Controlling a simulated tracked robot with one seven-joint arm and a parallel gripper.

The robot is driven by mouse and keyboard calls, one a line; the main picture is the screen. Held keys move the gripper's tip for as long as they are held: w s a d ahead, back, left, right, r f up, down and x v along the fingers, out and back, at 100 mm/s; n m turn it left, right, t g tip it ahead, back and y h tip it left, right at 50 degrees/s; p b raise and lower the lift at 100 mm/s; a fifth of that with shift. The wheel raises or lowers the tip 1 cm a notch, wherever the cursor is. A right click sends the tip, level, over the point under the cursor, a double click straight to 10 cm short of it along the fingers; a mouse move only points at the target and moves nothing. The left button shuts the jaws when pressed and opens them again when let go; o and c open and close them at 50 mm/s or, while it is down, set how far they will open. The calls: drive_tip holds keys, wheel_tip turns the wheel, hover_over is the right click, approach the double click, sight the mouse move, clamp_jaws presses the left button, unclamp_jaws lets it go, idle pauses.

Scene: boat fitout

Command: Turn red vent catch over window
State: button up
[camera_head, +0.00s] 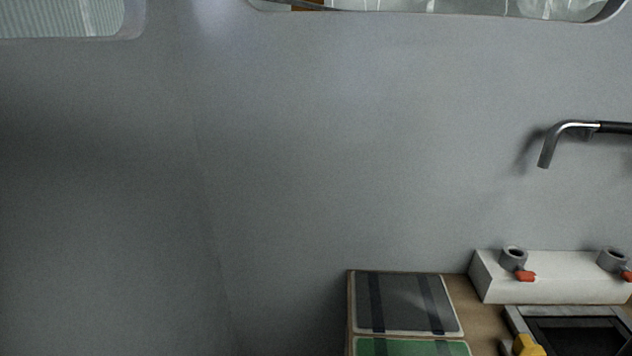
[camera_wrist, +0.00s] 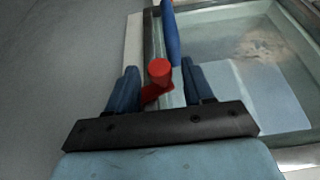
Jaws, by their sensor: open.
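In the wrist view, the red vent catch (camera_wrist: 159,72) shows as a round red knob with a red arm reaching down and left from it. It sits on the frame beside a glass pane. My gripper (camera_wrist: 160,80) has its two blue fingers apart, one on each side of the catch. I see a gap on the right side; on the left the finger is close to the red arm, and I cannot tell whether they touch. The window (camera_wrist: 255,60) lies to the right. In the head view, neither the catch nor my gripper is visible; the lower edges of two windows (camera_head: 470,6) show at the top.
A blue bar (camera_wrist: 170,35) stands just beyond the catch. In the head view, a bent metal spout (camera_head: 560,135) juts from the wall at right. Below are a white box with knobs (camera_head: 550,278) and a counter with a grey panel (camera_head: 405,302). The grey wall's middle is clear.

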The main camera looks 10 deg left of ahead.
clamp_jaws()
idle(0.4)
drive_tip(key=shift+w+r+m+g, duration=0.2)
drive_tip(key=shift+r+g, duration=0.25)
drive_tip(key=shift+g, duration=0.5)
drive_tip(key=shift+w+r+m+g, duration=0.15)
drive_tip(key=shift+r+g, duration=0.25)
drive_tip(key=shift+g, duration=0.55)
drive_tip(key=shift+s, duration=0.1)
unclamp_jaws()
